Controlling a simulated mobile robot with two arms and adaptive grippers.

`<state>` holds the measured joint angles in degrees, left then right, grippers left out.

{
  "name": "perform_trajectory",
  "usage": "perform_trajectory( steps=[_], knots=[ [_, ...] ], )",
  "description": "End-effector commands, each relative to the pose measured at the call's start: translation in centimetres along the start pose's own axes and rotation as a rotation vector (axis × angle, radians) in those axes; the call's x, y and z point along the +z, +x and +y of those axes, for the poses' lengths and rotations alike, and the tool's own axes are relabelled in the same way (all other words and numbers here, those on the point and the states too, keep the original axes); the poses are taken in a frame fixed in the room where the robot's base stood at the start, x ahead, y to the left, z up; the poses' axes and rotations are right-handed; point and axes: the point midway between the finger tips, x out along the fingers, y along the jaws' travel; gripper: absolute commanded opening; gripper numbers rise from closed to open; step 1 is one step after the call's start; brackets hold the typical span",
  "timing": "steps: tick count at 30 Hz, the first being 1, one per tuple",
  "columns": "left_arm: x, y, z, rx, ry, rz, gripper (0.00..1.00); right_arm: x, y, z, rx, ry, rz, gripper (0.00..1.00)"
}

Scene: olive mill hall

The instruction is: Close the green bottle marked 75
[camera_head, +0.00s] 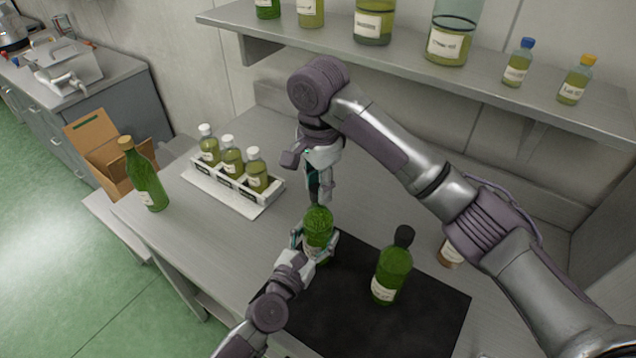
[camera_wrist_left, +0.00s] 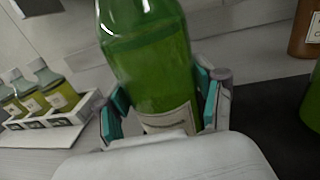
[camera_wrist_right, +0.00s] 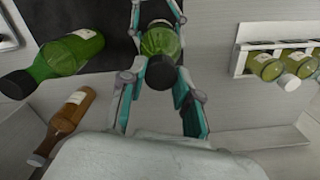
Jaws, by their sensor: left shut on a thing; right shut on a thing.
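The green bottle (camera_head: 319,223) stands upright at the left edge of a black mat. My left gripper (camera_head: 316,249) is shut around its body; the left wrist view shows the glass (camera_wrist_left: 150,70) between its fingers. Its label (camera_wrist_left: 168,119) is too small and blurred to read. My right gripper (camera_head: 318,196) is directly above the bottle, pointing down. It is shut on a dark cap (camera_wrist_right: 160,72), in line with the bottle (camera_wrist_right: 159,40) in the right wrist view. The cap hides the mouth, and I cannot tell whether it touches the neck.
Another green bottle (camera_head: 392,272) with a dark cap stands on the mat (camera_head: 433,310). A gold-capped green bottle (camera_head: 147,182) stands at the left table edge. A white rack (camera_head: 238,186) holds white-capped bottles. A brown bottle (camera_head: 449,254) is partly behind my right arm. A shelf (camera_head: 420,62) hangs above.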

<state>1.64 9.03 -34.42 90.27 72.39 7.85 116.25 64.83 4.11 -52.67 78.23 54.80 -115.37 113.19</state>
Motion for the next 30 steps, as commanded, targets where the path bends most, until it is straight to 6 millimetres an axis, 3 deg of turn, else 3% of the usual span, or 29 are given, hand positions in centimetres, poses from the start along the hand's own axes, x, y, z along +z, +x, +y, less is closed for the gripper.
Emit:
perform_trajectory(
  steps=[6, 11, 16, 17, 21, 30],
  knots=[
    [0.01, -0.02, 0.0, 0.0, 0.002, 0.0, 0.0, -0.09, -0.06, 0.04, -0.005, 0.529, 0.001, 0.2],
    [0.0, -0.02, -0.01, 0.0, 0.002, 0.0, 0.0, -0.08, -0.04, 0.09, -0.005, 0.83, 0.001, 0.2],
    [0.0, -0.03, -0.01, 0.0, 0.003, 0.0, 0.0, -0.1, -0.05, 0.08, -0.006, 0.842, 0.001, 0.2],
    [0.01, -0.03, -0.01, 0.0, 0.003, 0.0, 0.0, -0.1, -0.05, 0.08, -0.006, 0.842, 0.001, 0.37],
    [0.0, -0.03, -0.01, 0.0, 0.002, 0.0, 0.0, -0.08, -0.03, 0.1, -0.004, 0.84, 0.0, 0.61],
    [0.0, -0.02, 0.0, 0.0, 0.001, 0.0, 0.0, -0.02, -0.03, 0.12, -0.003, 0.838, 0.0, 0.62]
  ],
)
